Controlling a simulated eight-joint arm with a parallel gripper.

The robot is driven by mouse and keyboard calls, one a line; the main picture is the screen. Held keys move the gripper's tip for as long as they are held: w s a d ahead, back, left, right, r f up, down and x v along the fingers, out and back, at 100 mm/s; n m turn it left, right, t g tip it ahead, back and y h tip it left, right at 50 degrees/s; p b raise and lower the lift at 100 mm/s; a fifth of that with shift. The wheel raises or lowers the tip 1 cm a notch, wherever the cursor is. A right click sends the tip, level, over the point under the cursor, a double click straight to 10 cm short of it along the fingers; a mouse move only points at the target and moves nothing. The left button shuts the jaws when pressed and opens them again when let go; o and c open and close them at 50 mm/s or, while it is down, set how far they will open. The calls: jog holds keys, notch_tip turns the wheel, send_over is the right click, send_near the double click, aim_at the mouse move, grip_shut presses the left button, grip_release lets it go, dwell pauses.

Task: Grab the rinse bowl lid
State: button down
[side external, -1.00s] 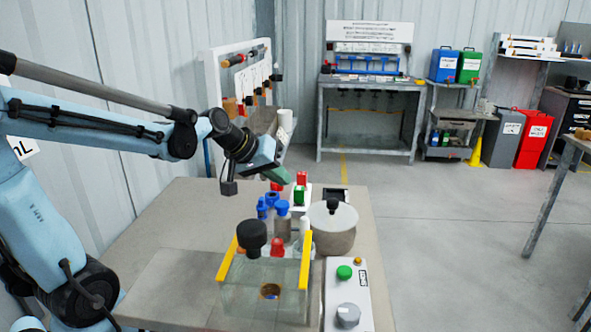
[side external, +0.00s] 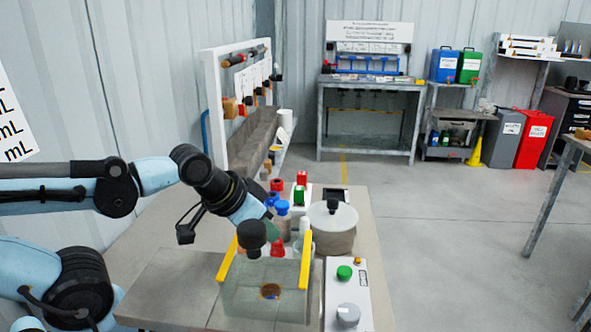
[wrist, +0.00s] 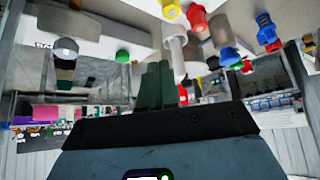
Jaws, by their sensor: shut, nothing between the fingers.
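A round grey bowl (side external: 334,242) stands on the table right of centre in the side view. A pale lid (side external: 345,218) with a black knob (side external: 333,205) sits on it; it appears to be the rinse bowl lid. My gripper (side external: 268,212) is left of the bowl, apart from the lid, low among small coloured-capped items that partly hide its tips. In the wrist view my gripper's green fingers (wrist: 157,72) are together, with nothing held. I cannot make out the lid in the wrist view.
Blue-capped (side external: 282,208) and red-capped bottles (side external: 301,178) crowd close to my gripper. A control box (side external: 347,290) with a green button is at front right. The table's left part is clear.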

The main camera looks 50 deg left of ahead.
jog(key=c, duration=1.8)
grip_release()
jog(key=o, duration=1.1)
jog(key=shift+c, duration=0.2)
